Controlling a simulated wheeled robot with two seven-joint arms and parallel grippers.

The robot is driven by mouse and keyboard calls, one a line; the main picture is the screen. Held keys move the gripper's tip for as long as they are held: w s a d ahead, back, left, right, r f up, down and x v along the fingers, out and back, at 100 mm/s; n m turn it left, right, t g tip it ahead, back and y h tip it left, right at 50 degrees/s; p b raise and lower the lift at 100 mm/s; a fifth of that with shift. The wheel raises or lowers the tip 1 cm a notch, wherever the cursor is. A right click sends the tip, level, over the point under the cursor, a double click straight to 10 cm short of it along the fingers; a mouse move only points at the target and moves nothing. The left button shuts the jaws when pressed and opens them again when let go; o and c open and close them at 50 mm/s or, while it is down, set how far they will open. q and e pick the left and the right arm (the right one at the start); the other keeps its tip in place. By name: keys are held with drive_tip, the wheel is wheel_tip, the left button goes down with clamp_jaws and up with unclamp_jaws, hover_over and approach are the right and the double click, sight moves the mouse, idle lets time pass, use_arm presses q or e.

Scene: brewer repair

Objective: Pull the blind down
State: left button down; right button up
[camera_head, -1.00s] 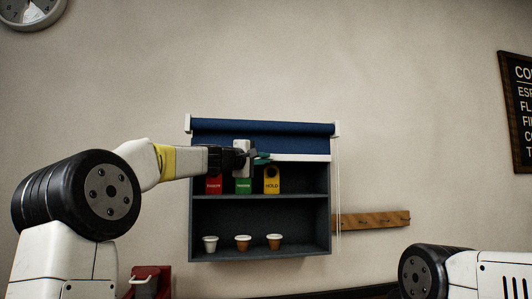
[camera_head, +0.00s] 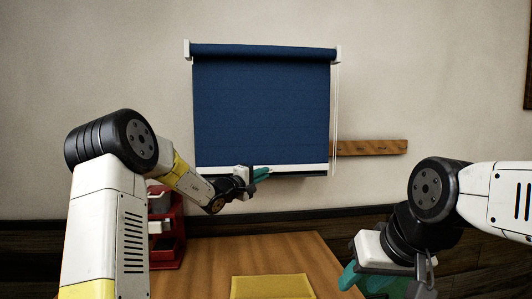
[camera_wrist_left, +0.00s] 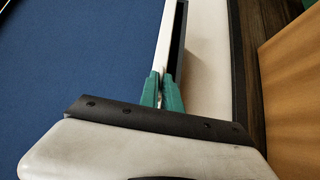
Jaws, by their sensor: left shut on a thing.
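The blue blind (camera_head: 262,105) hangs from its roller on the wall and covers nearly all of the shelf box. Its white bottom bar (camera_head: 300,168) is close to the box's lower edge. My left gripper (camera_head: 262,173) is at the bar, near its middle. In the left wrist view the teal fingers (camera_wrist_left: 163,92) are shut on the white bar (camera_wrist_left: 164,45), with the blue cloth (camera_wrist_left: 80,60) to the left.
A wooden table (camera_head: 260,252) lies below with a yellow mat (camera_head: 270,286) at its front. A wooden rail (camera_head: 370,147) and a thin cord (camera_head: 336,110) are right of the blind.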

use_arm(q)
drive_tip(key=shift+f, duration=2.1)
drive_tip(key=shift+f, duration=0.1)
drive_tip(key=c, duration=1.6)
unclamp_jaws()
drive_tip(key=shift+o, duration=0.2)
drive_tip(key=v, duration=0.7)
drive_tip(key=shift+s+a, duration=0.2)
drive_tip(key=shift+s, duration=0.15)
